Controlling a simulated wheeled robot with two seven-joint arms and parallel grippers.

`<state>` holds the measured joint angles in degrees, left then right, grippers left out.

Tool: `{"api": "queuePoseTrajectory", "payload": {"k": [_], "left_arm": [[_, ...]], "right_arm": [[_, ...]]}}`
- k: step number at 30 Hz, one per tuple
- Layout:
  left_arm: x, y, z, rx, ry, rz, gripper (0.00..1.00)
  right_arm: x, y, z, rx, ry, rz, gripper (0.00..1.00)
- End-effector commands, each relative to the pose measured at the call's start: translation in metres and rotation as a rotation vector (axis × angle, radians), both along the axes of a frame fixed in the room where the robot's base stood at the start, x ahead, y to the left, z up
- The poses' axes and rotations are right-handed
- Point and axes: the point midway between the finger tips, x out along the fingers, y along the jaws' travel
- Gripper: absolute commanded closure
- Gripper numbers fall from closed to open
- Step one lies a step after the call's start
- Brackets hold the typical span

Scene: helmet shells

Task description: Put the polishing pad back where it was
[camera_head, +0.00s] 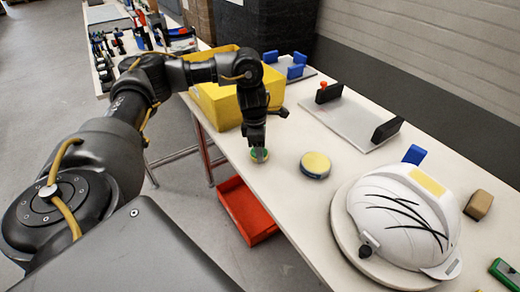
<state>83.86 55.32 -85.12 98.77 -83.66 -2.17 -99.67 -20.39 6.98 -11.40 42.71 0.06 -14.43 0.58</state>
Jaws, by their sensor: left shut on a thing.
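A white helmet shell (400,225) with black curved streaks and a yellow patch sits on a round pale stand (345,245) further right. My right gripper is not in view.
A yellow bin (222,105) stands behind my left arm. A grey plate with black end blocks (350,122) lies at the back. A brown block (478,204) and a green item (505,272) lie right of the helmet. A red tray (246,212) sits below the table's front edge.

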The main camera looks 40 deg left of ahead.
Motion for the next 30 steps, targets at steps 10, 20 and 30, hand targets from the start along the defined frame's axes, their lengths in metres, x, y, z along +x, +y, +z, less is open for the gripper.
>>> {"api": "queuePoseTrajectory", "payload": {"k": [10, 20, 30], "left_arm": [[0.0, -0.001, -0.011, -0.001, -0.001, 0.0, 0.4], [0.0, -0.001, -0.011, -0.001, -0.001, -0.001, 0.27], [-0.001, 0.004, 0.032, 0.001, -0.006, -0.001, 0.27]], "right_arm": [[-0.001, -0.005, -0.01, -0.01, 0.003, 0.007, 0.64], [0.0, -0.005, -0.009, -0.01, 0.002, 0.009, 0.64], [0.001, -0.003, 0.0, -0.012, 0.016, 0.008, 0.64]]}}
